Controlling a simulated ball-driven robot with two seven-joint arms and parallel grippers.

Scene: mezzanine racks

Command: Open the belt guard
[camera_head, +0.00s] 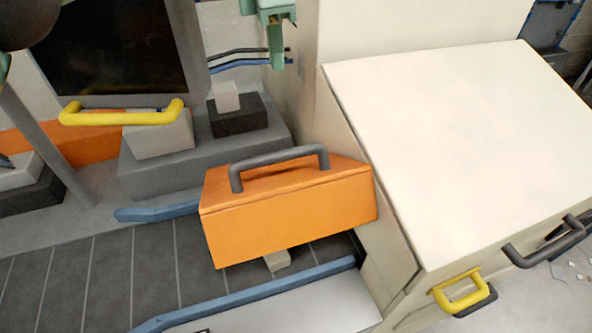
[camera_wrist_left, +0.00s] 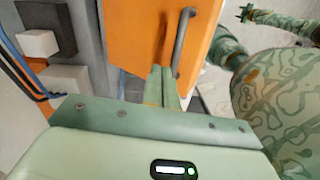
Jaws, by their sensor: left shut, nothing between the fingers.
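The belt guard appears to be the orange box-shaped cover (camera_head: 290,215) over the dark belt (camera_head: 105,275). A grey bar handle (camera_head: 280,160) stands on its top face, and the cover sits down over the belt. My left gripper (camera_head: 277,62) is above and behind the cover, at the top of the head view, apart from the handle. In the left wrist view, its fingers (camera_wrist_left: 161,84) are together and empty, in front of the orange cover (camera_wrist_left: 140,35) and left of the handle (camera_wrist_left: 181,42). My right gripper is not recognisable in either view.
A large cream cabinet (camera_head: 440,140) with yellow (camera_head: 462,292) and dark (camera_head: 545,243) handles stands close on the right. A dark-windowed panel (camera_head: 110,50) with a yellow handle (camera_head: 122,113) is at upper left. Blue rails (camera_head: 255,292) border the belt, and grey blocks (camera_head: 160,138) stand behind it.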

